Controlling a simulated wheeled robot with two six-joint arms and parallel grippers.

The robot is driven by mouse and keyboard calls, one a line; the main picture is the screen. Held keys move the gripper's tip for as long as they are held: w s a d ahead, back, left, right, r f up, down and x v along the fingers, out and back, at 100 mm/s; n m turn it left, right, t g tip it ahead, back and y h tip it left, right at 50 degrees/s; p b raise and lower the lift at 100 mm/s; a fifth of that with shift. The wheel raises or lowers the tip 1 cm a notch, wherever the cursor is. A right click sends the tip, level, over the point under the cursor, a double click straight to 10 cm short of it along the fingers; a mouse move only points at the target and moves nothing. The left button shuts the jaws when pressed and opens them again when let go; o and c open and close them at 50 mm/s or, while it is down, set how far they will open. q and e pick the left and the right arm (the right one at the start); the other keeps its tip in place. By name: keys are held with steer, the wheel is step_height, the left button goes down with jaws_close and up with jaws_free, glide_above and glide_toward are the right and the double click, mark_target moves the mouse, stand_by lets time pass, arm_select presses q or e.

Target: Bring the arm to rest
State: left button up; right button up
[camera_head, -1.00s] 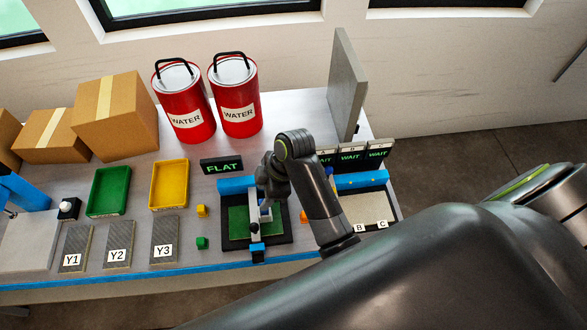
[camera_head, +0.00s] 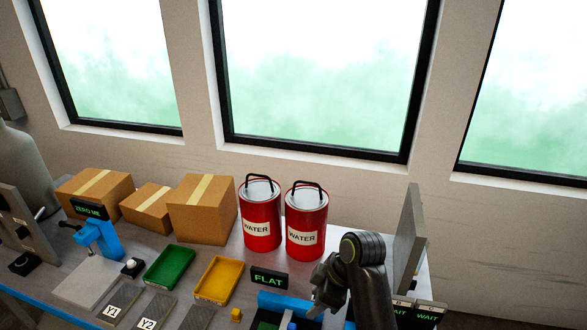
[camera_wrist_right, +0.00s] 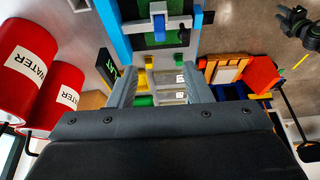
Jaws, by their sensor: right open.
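My right gripper (camera_head: 318,307) is low in the head view, over the right part of the blue-barred fixture (camera_head: 290,300) behind which the FLAT sign (camera_head: 269,278) stands. My dark wrist and forearm come up from the lower edge. In the wrist view the gripper (camera_wrist_right: 158,82) is open, with nothing visible between its grey fingers. That view shows the fixture's blue frame (camera_wrist_right: 123,42) with a green surface beyond the fingertips. The front of the fixture is cut off in the head view. My left gripper is not in view.
Two red WATER cans (camera_head: 261,222) (camera_head: 307,226) stand at the back, left of my arm. A grey upright panel (camera_head: 409,245) stands close behind and right of it. Cardboard boxes (camera_head: 203,212), a green tray (camera_head: 169,267) and a yellow tray (camera_head: 219,279) are further left. WAIT signs (camera_head: 427,316) are at lower right.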

steer(key=s+d+f+m+t+h, duration=0.25)
steer(key=s+d+f+m, duration=0.55)
steer(key=s+d, duration=0.5)
steer(key=s+d+r+m+h, duration=0.1)
steer(key=s+d+m+h, duration=0.1)
steer(key=s+d+m, duration=0.4)
steer(key=s+d+m+h, duration=0.15)
steer(key=s+d, duration=0.25)
steer(key=s, duration=0.5)
step_height(320, 180, down, 33)
steer(key=d+g+b, duration=0.1)
steer(key=g+b, duration=0.1)
steer(key=b, duration=0.6)
arm_select(q)
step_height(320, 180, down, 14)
steer(key=b, duration=0.6)
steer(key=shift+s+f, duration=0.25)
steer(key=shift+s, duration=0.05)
arm_select(e)
steer(key=s+f, duration=0.7)
steer(key=f, duration=0.4)
steer(key=s+f, duration=0.8)
steer(key=f, duration=0.2)
steer(key=shift+a+f+g+y, duration=0.35)
steer(key=shift+a+y, duration=0.05)
steer(key=shift+a, duration=0.05)
